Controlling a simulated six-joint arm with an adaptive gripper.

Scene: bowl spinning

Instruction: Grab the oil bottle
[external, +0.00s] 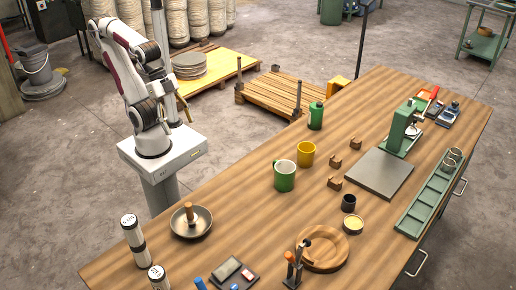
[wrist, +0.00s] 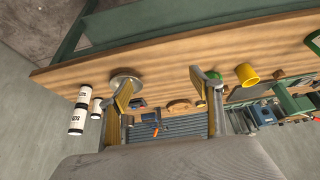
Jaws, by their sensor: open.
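A green bottle (external: 316,115) with a pale label, which looks like the oil bottle, stands upright at the far left edge of the wooden bench (external: 250,215) in the external view. A green object cut off at the right edge of the wrist view (wrist: 314,42) may be the same bottle. My gripper (external: 184,110) is raised beside the bench, well left of the bottle and apart from it. In the wrist view its two fingers (wrist: 160,92) are spread with nothing held between them.
A yellow mug (external: 306,154) and a green mug (external: 284,176) stand nearer than the bottle. A metal bowl with a wooden pestle (external: 191,221) and white canisters (external: 132,231) are at the near left. A green press (external: 402,128) stands right of the bottle, with clear bench between.

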